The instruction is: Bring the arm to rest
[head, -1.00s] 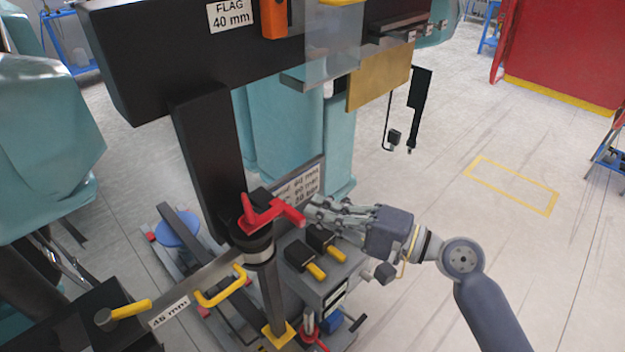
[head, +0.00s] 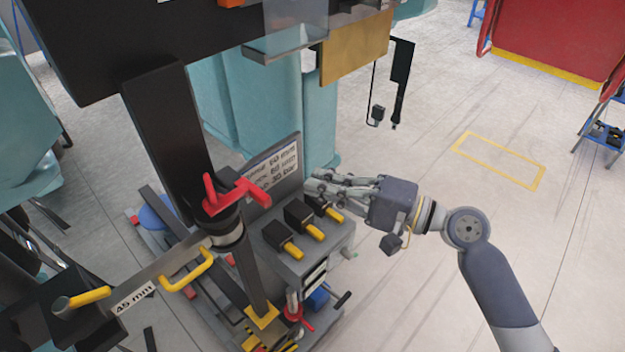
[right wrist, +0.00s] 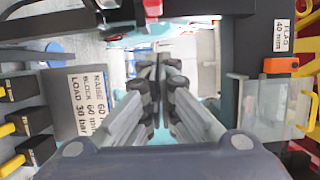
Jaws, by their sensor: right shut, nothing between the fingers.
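My right gripper (head: 322,184) is in the middle of the head view, its arm coming in from the lower right. Its fingers point left, toward the sign plate and the red handle. In the right wrist view the gripper's fingers (right wrist: 155,75) come together at the tips with nothing between them. The gripper is beside the grey box with yellow-tipped levers; whether it touches a lever I cannot tell from the head view. My left gripper does not show.
A red T-handle (head: 237,194) tops a post left of the gripper. The grey lever box (head: 300,262) is below left. A sign plate (head: 275,168) stands behind it. A brass-coloured plate (head: 355,48) and hanging black parts (head: 401,75) are above. Open floor (head: 430,200) lies right.

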